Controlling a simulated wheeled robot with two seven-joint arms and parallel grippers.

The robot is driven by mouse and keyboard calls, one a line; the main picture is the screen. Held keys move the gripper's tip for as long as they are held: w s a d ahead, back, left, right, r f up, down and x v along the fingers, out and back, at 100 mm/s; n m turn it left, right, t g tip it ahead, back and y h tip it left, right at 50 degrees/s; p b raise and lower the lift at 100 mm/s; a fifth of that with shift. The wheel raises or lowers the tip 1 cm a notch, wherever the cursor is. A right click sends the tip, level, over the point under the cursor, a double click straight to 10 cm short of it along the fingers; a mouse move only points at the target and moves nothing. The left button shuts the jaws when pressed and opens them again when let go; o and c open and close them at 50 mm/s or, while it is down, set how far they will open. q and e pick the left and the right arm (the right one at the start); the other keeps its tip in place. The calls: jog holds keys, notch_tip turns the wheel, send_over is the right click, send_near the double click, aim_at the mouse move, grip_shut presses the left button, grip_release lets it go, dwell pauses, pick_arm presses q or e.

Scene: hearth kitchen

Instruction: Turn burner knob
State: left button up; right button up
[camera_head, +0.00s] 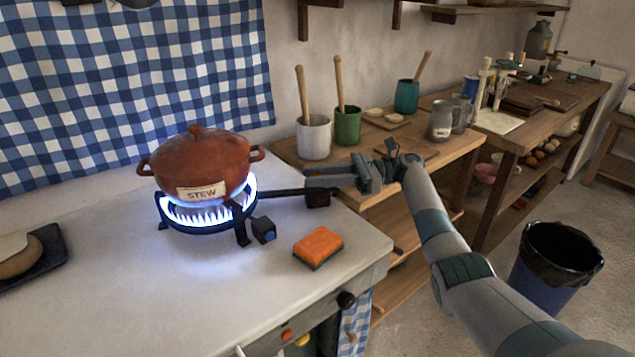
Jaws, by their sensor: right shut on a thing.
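A black gas burner (205,225) stands on the pale counter, lit with a ring of blue flame. A black pipe (275,192) runs right from it to a small black block (318,199). My right gripper (312,178) reaches in from the right at this block, its fingers pointing left. It is shut on the burner knob there; the fingers hide most of the knob, so its turn angle cannot be told. A second small black block with a blue face (264,230) sits at the burner's front right. My left gripper is out of view.
A brown lidded pot marked STEW (199,165) sits over the flame. An orange sponge (318,246) lies on the counter (190,290) in front of the gripper. Utensil pots (313,138) stand on the wooden shelf behind. The counter's front is mostly clear.

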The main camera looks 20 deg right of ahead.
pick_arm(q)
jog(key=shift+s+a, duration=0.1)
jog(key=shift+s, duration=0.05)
pick_arm(e)
jog(key=o, duration=1.1)
jog(key=shift+c, duration=0.2)
jog(key=shift+d, duration=0.5)
pick_arm(q)
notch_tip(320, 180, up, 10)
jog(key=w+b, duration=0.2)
jog(key=b, duration=0.2)
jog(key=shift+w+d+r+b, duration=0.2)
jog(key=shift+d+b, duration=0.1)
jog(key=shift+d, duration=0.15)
pick_arm(e)
jog(key=s+d, duration=0.3)
jog(key=d, duration=1.3)
